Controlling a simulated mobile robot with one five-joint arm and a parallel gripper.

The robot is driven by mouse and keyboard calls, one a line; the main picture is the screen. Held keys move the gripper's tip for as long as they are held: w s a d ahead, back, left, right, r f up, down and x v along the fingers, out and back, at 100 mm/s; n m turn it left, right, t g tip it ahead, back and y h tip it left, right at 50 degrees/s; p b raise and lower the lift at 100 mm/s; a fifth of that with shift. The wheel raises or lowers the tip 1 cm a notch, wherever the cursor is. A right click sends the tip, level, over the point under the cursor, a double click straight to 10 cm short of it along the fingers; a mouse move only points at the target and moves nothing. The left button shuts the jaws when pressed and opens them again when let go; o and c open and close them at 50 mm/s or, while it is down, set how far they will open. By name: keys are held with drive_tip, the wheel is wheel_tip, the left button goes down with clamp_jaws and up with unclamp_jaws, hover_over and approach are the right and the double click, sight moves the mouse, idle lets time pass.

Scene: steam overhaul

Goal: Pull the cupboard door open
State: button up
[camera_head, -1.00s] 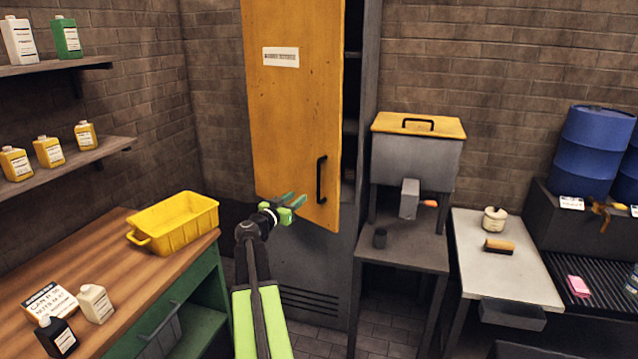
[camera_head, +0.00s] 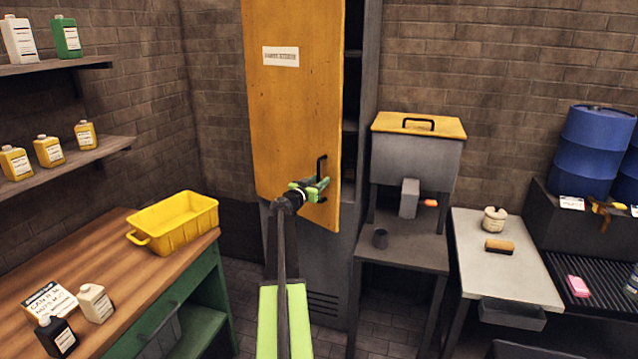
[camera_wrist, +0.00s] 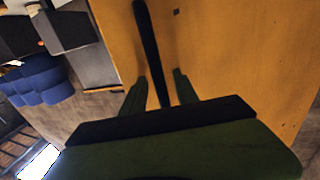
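The yellow cupboard door (camera_head: 290,110) stands ajar in the head view, with a dark gap and shelves showing at its right edge. Its black bar handle (camera_head: 321,166) is upright near the lower right of the door. My gripper (camera_head: 320,187) is at the handle and hides its lower part. In the wrist view the handle (camera_wrist: 147,45) runs down between the two green fingers of my gripper (camera_wrist: 159,75). A gap shows on each side of the bar, so the fingers look open around it. The grey cupboard body (camera_head: 362,130) is behind the door.
A wooden bench (camera_head: 100,275) with a yellow tub (camera_head: 180,228) stands at the left. A grey stand (camera_head: 405,250) with a yellow-lidded tank (camera_head: 415,160) is close to the cupboard's right. Tiled floor shows between the bench and the stand.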

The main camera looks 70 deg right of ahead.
clamp_jaws()
idle(1.2)
